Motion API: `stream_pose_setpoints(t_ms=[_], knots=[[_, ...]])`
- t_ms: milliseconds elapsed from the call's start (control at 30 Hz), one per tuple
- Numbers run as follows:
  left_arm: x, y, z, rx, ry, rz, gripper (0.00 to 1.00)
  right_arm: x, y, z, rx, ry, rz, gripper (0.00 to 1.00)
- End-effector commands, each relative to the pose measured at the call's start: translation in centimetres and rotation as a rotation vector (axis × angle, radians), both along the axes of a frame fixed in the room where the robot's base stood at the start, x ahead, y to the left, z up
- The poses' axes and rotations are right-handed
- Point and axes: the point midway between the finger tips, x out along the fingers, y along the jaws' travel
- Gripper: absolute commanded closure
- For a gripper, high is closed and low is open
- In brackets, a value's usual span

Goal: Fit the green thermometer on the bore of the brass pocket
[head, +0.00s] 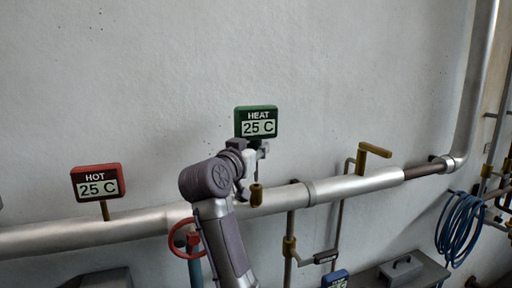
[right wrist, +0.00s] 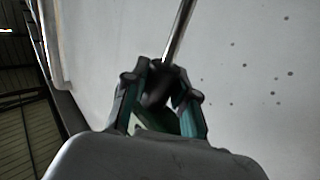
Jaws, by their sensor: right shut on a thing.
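The green thermometer (head: 256,122), labelled HEAT and reading 25 C, is upright in front of the wall. My right gripper (head: 262,150) is shut on it just below its display. Its thin metal stem points down toward the brass pocket (head: 257,195) on the pipe. The stem's lower end appears at or just above the pocket's top; I cannot tell whether it is inside the bore. In the right wrist view the gripper (right wrist: 160,92) is closed around the thermometer's dark neck, and the stem (right wrist: 179,32) runs out to the top edge. My left gripper is not in view.
A silver pipe (head: 350,186) runs along the wall. A red HOT thermometer (head: 98,183) stands on it at left. A red handwheel (head: 183,238), a yellow-handled valve (head: 374,150), a blue tag (head: 335,279) and a blue hose coil (head: 460,226) are nearby. The wall above is clear.

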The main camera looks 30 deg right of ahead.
Motion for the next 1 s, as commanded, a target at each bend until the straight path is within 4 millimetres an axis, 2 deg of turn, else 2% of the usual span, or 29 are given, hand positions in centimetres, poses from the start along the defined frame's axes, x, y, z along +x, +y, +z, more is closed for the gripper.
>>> stream_pose_setpoints(t_ms=[1000], knots=[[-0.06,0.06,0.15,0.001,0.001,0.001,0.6,-0.01,0.02,-0.41,-0.001,-0.001,0.0,1.0]])
